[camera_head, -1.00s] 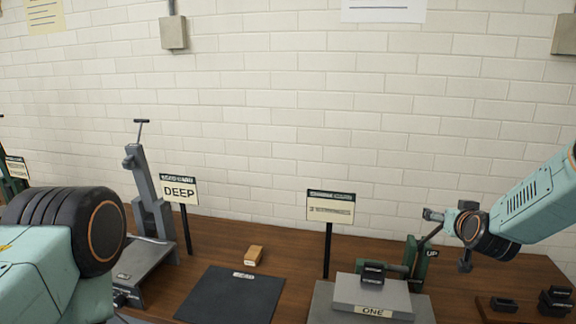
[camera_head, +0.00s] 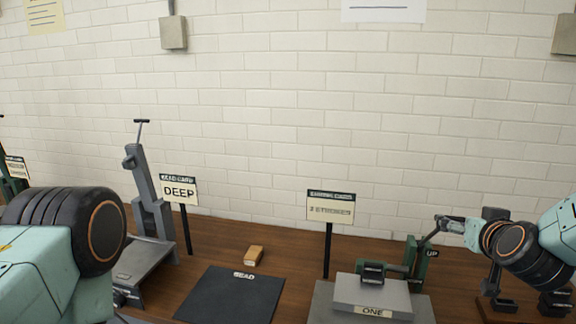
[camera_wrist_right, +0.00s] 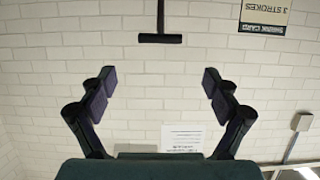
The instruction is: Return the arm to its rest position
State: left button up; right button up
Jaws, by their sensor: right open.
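My right arm comes in from the right in the head view.
A grey block marked ONE (camera_head: 372,295) sits beside the lever device. A sign (camera_head: 330,205) stands behind it. Dark small parts (camera_head: 503,305) lie at right.

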aim_at(450, 217)
jog(key=x, duration=1)
jog(key=shift+f, duration=0.1)
jog(key=shift+w+f, duration=0.15)
jog(key=shift+w, duration=0.3)
jog(key=shift+w+f, duration=0.1)
jog(key=shift+f, duration=0.2)
jog(key=s+a+f+t+b, duration=0.1)
jog(key=s+f+b, duration=0.4)
jog(key=f+b, duration=0.3)
jog(key=s+a+f+t+h+b, duration=0.1)
jog(key=s+f+b, duration=0.3)
jog(key=f+b, duration=0.5)
jog(key=shift+s+f+t+b, duration=0.3)
jog(key=shift+s+t+b, duration=0.1)
jog(key=shift+t+b, duration=0.5)
jog(key=shift+a, duration=0.1)
